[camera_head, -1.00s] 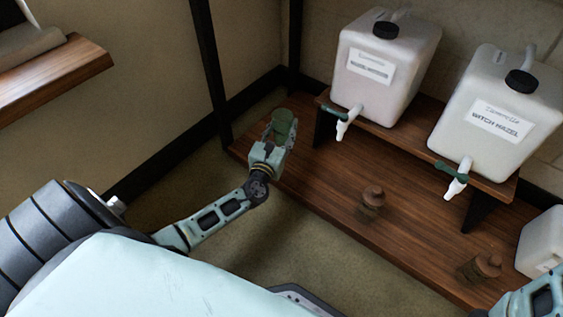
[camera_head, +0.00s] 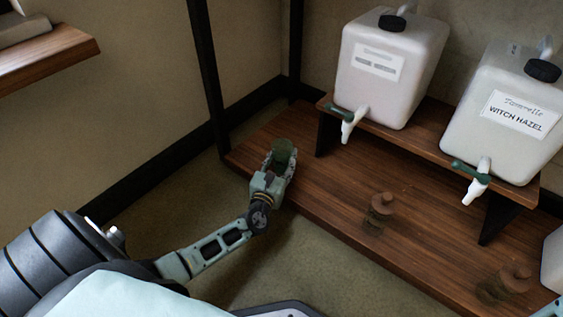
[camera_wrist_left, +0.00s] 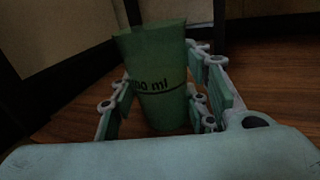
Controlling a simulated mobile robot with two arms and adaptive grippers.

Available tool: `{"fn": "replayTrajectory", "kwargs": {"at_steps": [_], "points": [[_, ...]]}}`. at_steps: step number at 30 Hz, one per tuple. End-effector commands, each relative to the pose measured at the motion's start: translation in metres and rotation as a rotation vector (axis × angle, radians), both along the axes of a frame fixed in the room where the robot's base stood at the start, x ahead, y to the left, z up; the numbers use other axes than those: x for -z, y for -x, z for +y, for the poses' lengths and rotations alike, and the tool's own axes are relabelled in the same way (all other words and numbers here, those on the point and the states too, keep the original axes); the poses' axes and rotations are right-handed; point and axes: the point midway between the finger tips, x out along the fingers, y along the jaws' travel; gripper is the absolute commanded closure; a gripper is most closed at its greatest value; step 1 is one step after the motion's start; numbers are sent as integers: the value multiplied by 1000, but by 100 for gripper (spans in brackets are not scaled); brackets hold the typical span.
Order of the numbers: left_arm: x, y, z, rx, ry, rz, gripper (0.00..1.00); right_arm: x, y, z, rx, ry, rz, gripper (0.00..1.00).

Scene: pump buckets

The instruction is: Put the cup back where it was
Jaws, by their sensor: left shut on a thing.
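The cup (camera_head: 284,149) is green and held near the left end of the low wooden shelf (camera_head: 330,208). In the left wrist view the cup (camera_wrist_left: 158,65) stands nearly upright between the fingers, with a dark line and part of an "ml" mark on its side. My left gripper (camera_head: 279,166) is shut around it; its fingers (camera_wrist_left: 160,103) show on both sides of the cup. I cannot tell whether the cup's base touches the shelf. My right gripper is out of view; only a small piece of that arm shows at the bottom right corner.
Two white jugs with spigots, one plain-labelled (camera_head: 390,75) and one marked witch hazel (camera_head: 505,120), stand on a raised wooden riser.

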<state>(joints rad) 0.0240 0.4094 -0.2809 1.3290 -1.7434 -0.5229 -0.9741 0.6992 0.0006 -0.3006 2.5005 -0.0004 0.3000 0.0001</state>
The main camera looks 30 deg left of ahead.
Motion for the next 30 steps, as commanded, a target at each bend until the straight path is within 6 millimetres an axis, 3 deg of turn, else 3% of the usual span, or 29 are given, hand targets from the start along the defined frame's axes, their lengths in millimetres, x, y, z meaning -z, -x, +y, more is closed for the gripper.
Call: {"fn": "replayTrajectory", "kwargs": {"at_steps": [6, 7, 12, 24, 30], "points": [[4, 0, 0, 0, 0, 0, 92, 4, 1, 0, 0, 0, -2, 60], [3, 0, 0, 0, 0, 0, 55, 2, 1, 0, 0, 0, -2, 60], [2, 0, 0, 0, 0, 0, 40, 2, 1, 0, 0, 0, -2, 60], [-3, 0, 0, 0, 0, 0, 38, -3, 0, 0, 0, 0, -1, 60], [-4, 33, -9, 3, -1, 6, 38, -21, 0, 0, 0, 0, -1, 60]]}}
